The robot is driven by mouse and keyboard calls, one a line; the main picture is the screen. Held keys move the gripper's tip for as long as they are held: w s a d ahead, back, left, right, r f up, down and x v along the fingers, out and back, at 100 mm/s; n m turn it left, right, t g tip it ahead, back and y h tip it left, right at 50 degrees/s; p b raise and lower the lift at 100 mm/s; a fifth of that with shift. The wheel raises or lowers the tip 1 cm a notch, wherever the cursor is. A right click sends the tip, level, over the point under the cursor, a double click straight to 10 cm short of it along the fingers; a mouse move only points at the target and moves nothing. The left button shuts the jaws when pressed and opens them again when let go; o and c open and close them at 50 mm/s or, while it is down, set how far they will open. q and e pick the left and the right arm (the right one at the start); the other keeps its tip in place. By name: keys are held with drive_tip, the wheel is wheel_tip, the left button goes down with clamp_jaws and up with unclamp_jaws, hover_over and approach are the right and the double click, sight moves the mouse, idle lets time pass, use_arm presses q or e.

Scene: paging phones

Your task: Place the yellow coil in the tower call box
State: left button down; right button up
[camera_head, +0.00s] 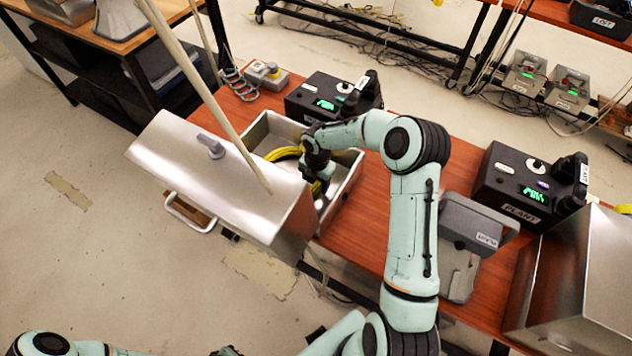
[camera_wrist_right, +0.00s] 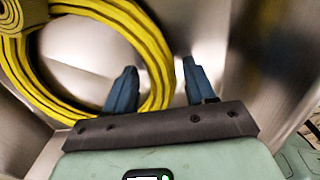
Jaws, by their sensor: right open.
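The yellow coil (camera_head: 284,153) lies inside an open metal box (camera_head: 345,192) at the left end of the red-brown table. My right gripper (camera_head: 316,168) is down inside this box at the coil. In the right wrist view the gripper (camera_wrist_right: 160,85) is open, with one finger on each side of the coil's right-hand strands (camera_wrist_right: 157,60). The fingers are not closed on it. My left arm shows only in part at the bottom left; its gripper cannot be made out. I cannot read a tower label on any box.
The box's lid (camera_head: 215,175) stands open towards me. A black phone unit (camera_head: 325,97) is behind the box. A PLANT phone unit (camera_head: 522,185), a grey device (camera_head: 478,222) and another metal box (camera_head: 585,290) stand at the right.

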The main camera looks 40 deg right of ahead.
wheel_tip(320, 180, up, 12)
drive_tip(key=shift+s+f+p, duration=0.15)
drive_tip(key=shift+p, duration=0.25)
idle(0.4)
